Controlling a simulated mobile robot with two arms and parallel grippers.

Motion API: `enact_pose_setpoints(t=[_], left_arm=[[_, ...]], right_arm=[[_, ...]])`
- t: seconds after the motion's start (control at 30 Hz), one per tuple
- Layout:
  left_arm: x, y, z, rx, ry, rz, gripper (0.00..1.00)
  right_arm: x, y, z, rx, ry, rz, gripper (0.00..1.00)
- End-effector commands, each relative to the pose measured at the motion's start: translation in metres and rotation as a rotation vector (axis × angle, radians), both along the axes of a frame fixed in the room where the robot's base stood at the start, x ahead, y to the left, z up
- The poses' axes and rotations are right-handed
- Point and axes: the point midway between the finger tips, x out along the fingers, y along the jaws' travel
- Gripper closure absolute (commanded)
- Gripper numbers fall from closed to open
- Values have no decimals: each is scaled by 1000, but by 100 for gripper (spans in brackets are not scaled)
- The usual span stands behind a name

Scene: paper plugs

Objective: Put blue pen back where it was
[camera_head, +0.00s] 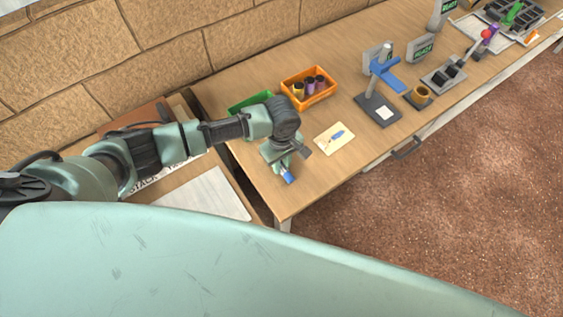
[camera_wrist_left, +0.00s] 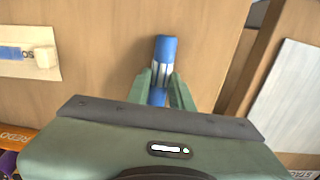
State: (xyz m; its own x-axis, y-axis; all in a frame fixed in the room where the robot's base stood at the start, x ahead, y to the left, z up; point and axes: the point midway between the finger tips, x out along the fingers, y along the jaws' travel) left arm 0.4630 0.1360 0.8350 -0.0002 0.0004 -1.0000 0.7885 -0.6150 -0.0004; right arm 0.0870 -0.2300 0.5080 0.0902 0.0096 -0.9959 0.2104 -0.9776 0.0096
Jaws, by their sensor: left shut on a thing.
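The blue pen (camera_head: 289,178), a short blue cylinder with a white and grey band, is in my left gripper (camera_head: 281,166) over the near left part of the table. In the left wrist view the pen (camera_wrist_left: 165,49) sticks out beyond the fingers of the left gripper (camera_wrist_left: 161,88), which are shut on it. The fingers hide part of it. I cannot tell whether its end touches the table. A pale card (camera_head: 334,138) with a blue pen-like mark lies to the right of the gripper. The card also shows at the left of the wrist view (camera_wrist_left: 30,68). My right gripper is not in view.
An orange bin (camera_head: 309,101) with several dark and yellow cylinders stands behind the card. A green tray (camera_head: 249,103) is partly behind my arm. A dark stand with a blue arm (camera_head: 385,73) is farther right. The table edge is close to the gripper.

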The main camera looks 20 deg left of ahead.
Motion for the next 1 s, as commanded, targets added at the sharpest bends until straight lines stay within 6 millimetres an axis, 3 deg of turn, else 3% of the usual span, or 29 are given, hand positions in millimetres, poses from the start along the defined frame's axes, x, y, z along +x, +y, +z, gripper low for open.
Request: enact_pose_setpoints(t=[0.13,0.17,0.2,0.23,0.67,1.0], left_arm=[[0,0,-1,-1,1,0,100],[0,0,-1,-1,-1,0,73],[0,0,-1,-1,-1,0,62],[0,0,-1,-1,-1,0,57],[1,-1,8,-3,-2,-1,57],[1,-1,76,-4,-3,-1,57]], right_arm=[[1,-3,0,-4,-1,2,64],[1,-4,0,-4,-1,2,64],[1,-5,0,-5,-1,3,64],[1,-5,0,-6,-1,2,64],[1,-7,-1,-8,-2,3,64],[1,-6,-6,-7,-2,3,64]])
